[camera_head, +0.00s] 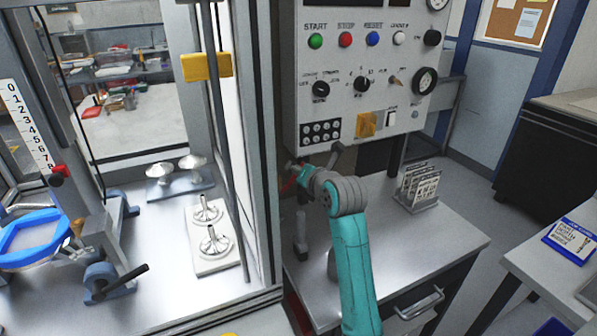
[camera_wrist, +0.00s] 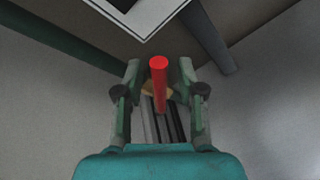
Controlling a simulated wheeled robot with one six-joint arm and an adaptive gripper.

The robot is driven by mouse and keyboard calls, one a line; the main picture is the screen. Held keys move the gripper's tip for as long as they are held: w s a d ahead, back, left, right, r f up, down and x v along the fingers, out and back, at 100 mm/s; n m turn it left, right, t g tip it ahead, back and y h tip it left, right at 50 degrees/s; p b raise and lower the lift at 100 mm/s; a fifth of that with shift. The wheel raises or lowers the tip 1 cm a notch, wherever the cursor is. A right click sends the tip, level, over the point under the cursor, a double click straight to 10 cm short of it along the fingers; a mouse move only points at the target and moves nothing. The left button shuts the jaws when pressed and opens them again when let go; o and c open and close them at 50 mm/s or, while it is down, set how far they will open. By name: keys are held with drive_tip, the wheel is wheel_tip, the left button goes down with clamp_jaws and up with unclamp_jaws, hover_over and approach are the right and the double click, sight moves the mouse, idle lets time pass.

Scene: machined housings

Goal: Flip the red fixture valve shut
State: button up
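The red valve handle (camera_wrist: 159,80) shows in the wrist view as a red rod with a round end, standing between my two fingers with a gap on each side. A brass-coloured part (camera_wrist: 148,88) shows behind it, mostly hidden. My gripper (camera_wrist: 159,84) is open around the handle and does not appear to touch it. In the head view, my gripper (camera_head: 302,174) is beside the cabinet's right post, below the control panel. A bit of red handle (camera_head: 289,184) shows just left of it; the rest of the valve is hidden.
The control panel (camera_head: 350,95) hangs just above my gripper. A steel bench (camera_head: 440,245) lies below, with a card rack (camera_head: 418,187) to the right. The cabinet post (camera_head: 262,150) is close on the left. Open floor lies farther right.

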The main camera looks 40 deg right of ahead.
clamp_jaws()
drive_tip(key=shift+d+f, duration=0.1)
idle(0.3)
drive_tip(key=shift+s+d+f+m+t+y, duration=0.2)
drive_tip(key=shift+d+f+m+y, duration=0.35)
drive_tip(key=shift+f+m, duration=0.4)
drive_tip(key=shift+s+d+f+m+t+y, duration=0.15)
drive_tip(key=shift+d+f+m+y, duration=0.4)
drive_tip(key=shift+m, duration=0.6)
